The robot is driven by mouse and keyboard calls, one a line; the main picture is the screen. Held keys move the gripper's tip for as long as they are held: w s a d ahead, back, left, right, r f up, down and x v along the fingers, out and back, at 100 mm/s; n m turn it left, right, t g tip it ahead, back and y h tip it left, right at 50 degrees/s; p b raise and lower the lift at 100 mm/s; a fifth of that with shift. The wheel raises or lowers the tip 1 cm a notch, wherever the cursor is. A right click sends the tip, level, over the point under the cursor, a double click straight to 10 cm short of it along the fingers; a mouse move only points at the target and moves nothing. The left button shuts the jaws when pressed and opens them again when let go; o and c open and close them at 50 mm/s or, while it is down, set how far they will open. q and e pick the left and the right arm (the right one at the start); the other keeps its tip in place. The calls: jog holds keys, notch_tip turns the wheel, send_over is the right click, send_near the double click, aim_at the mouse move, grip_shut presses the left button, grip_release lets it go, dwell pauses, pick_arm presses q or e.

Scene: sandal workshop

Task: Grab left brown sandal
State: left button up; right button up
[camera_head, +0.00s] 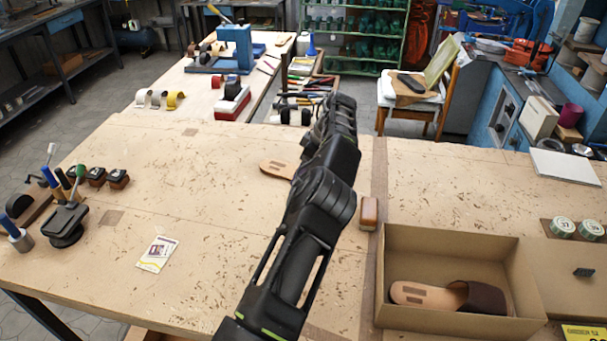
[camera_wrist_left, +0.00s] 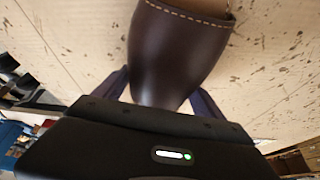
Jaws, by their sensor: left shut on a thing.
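My left gripper (camera_wrist_left: 160,92) is shut on the brown sandal (camera_wrist_left: 180,45), with one finger on each side of its dark brown, light-stitched strap. In the head view, the tan sole end of this sandal (camera_head: 276,169) shows left of my arm, at the worktable; the rest of it and the gripper are hidden behind the arm. I cannot tell whether the sole touches the table. Another brown sandal (camera_head: 440,296) lies in the open cardboard box (camera_head: 455,242) at the lower right. My right gripper is not in view.
A small brown block (camera_head: 369,213) stands beside the box. A card (camera_head: 157,254) lies on the worktable (camera_head: 200,220) at left, near a dark tool holder (camera_head: 67,224). Round tins (camera_head: 563,227) sit right of the box. The table's middle left is mostly clear.

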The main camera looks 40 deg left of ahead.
pick_arm(q)
jog(key=shift+c, duration=0.6)
jog(key=shift+r, duration=0.15)
jog(key=shift+w+r+b, duration=0.1)
jog(key=shift+r+b, duration=0.2)
jog(key=shift+r, duration=0.55)
notch_tip(320, 180, up, 2)
jog(key=shift+p, duration=0.4)
jog(key=s+b, duration=0.1)
jog(key=s+d+b, duration=0.1)
jog(key=b, duration=0.1)
jog(key=s+d+f+b, duration=0.1)
jog(key=shift+s+b, duration=0.1)
jog(key=shift+b, duration=0.3)
jog(key=s+d+b, duration=0.1)
jog(key=s+d, duration=0.1)
jog(key=s, duration=0.1)
jog(key=s+d+b, duration=0.2)
jog(key=s, duration=0.2)
jog(key=s+d+b, duration=0.1)
jog(key=s+d, duration=0.1)
jog(key=s, duration=0.2)
jog(key=shift+s+r, duration=0.2)
jog(key=shift+r, duration=0.1)
jog(key=shift+s+d, duration=0.3)
jog(key=shift+s, duration=0.4)
